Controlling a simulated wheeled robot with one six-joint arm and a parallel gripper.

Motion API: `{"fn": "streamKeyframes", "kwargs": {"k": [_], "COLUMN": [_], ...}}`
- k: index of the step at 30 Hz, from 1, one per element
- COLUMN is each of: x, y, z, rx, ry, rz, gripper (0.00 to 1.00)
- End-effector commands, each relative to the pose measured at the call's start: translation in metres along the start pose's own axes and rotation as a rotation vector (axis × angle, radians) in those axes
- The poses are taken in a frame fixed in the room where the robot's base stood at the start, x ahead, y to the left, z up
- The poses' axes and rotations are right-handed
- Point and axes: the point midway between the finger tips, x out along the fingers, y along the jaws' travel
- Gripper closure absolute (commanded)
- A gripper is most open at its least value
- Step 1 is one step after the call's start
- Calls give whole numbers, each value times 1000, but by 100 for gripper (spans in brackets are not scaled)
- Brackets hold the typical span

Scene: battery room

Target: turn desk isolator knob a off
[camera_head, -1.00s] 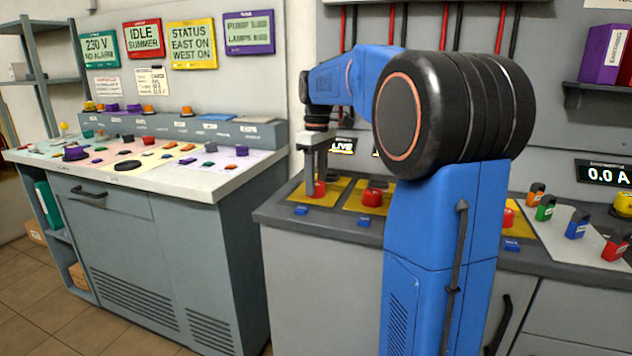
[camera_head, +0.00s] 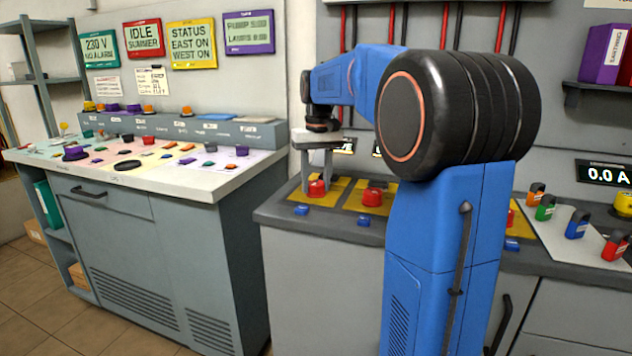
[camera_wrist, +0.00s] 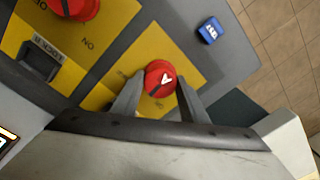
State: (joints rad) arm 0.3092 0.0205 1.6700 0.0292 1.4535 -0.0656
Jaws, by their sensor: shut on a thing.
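A red knob (camera_head: 317,189) stands on the leftmost yellow plate (camera_head: 336,186) of the grey desk. My gripper (camera_head: 317,180) reaches down over it from above. In the wrist view the same knob (camera_wrist: 160,78) sits between my two fingers (camera_wrist: 157,92), which are shut on its sides. A white pointer mark shows on its top. The knob's lower part and some plate lettering are hidden by the fingers. A blue tag (camera_wrist: 210,30) lies beside the plate; its lettering is too small to read surely.
A second red knob (camera_head: 372,197) on its own yellow plate is close to the right. In the wrist view a dark block (camera_wrist: 40,60) stands near that plate. My arm hides part of the desk. Coloured knobs (camera_head: 545,207) stand farther right. A control desk (camera_head: 165,180) is at the left.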

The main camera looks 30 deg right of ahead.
Motion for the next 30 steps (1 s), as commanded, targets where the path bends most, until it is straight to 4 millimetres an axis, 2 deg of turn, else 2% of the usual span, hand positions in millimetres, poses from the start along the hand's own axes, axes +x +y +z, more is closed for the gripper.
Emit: {"fn": "streamKeyframes", "kwargs": {"k": [18, 30], "x": [-1, -1], "y": [0, -1], "z": [0, 0], "rx": [569, 808], "ry": [19, 25], "rz": [-1, -1], "gripper": [83, 83]}}
